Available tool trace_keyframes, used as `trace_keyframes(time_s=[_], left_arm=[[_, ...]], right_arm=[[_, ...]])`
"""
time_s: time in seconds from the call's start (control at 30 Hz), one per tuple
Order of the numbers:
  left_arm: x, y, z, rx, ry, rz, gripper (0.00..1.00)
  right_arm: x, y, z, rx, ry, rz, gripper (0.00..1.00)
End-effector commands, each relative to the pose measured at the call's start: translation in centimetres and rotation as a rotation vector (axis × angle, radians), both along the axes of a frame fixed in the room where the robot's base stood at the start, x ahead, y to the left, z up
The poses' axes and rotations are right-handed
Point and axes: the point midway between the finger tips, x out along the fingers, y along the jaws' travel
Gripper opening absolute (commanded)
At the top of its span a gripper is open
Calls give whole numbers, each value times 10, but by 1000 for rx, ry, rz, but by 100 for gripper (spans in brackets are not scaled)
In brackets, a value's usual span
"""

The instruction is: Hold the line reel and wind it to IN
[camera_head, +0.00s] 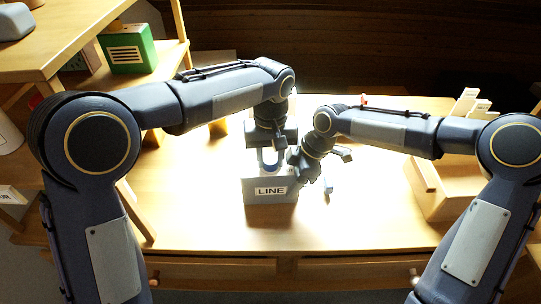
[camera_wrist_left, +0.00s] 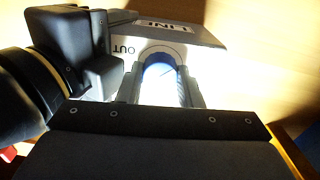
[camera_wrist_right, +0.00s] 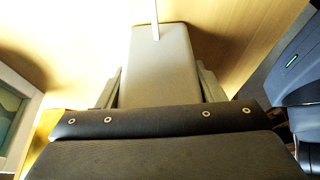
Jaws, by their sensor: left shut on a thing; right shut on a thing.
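The line reel (camera_head: 270,191) is a grey box on the table, with a white LINE label on its front. My left gripper (camera_head: 269,158) comes down from above and is shut on the reel's blue-white arched top part (camera_wrist_left: 161,80). The reel's top carries the word OUT, beside that arch in the left wrist view; no IN mark is readable. My right gripper (camera_head: 309,178) is close against the reel's right side. It is shut on a smooth grey handle-like block (camera_wrist_right: 160,65), with a thin pale rod at its far end. How the block joins the reel is hidden.
Wooden stepped blocks (camera_head: 447,185) stand at the right of the table (camera_head: 350,228). A green box (camera_head: 128,48) sits on a wooden shelf at the upper left. The tabletop in front of and right of the reel is clear. Drawers run along the front edge.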

Motion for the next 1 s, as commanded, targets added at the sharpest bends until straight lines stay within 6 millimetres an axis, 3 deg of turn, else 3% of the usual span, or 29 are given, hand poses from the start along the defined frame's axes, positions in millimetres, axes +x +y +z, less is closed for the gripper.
trace_keyframes(time_s=[1.0], left_arm=[[1, 0, 1, -2, -3, -965, 10]], right_arm=[[-1, 0, 0, -1, 2, 3, 33]])
